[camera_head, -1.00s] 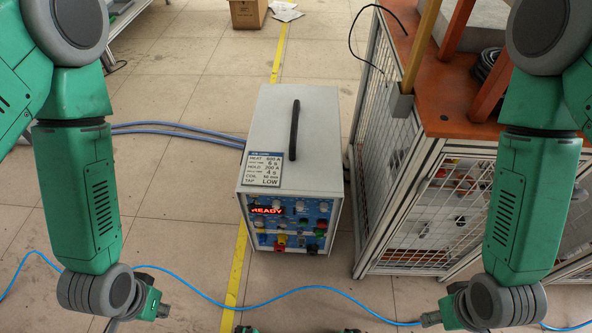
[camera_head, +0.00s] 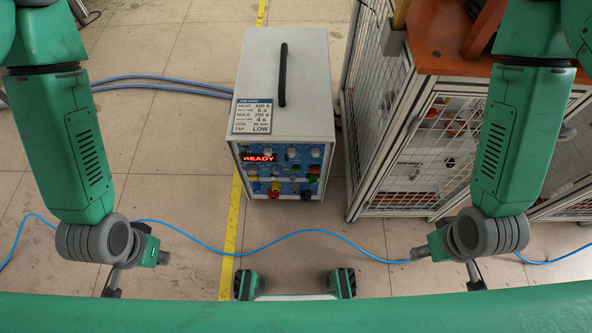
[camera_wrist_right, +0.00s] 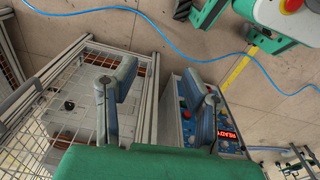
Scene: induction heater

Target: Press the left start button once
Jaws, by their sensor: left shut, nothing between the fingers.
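The heater unit (camera_head: 262,125) is a light grey box with a black top handle. Its blue front panel (camera_head: 300,188) faces me and carries several knobs and coloured buttons; I cannot tell which is the left start button. A red display (camera_head: 258,157) reads READY. It also shows in the right wrist view (camera_wrist_right: 226,141). My left gripper (camera_head: 112,290) is shut and empty, in front and left of the unit, apart from it. My right gripper (camera_head: 477,280) is to the right, apart from the unit; the right wrist view shows its fingers (camera_wrist_right: 160,85) spread with nothing between.
A caged workbench (camera_head: 420,150) with an orange-brown top stands close right of the unit. A blue cable (camera_head: 300,234) crosses the floor in front. Blue hoses (camera_head: 170,80) run from the unit's left side.

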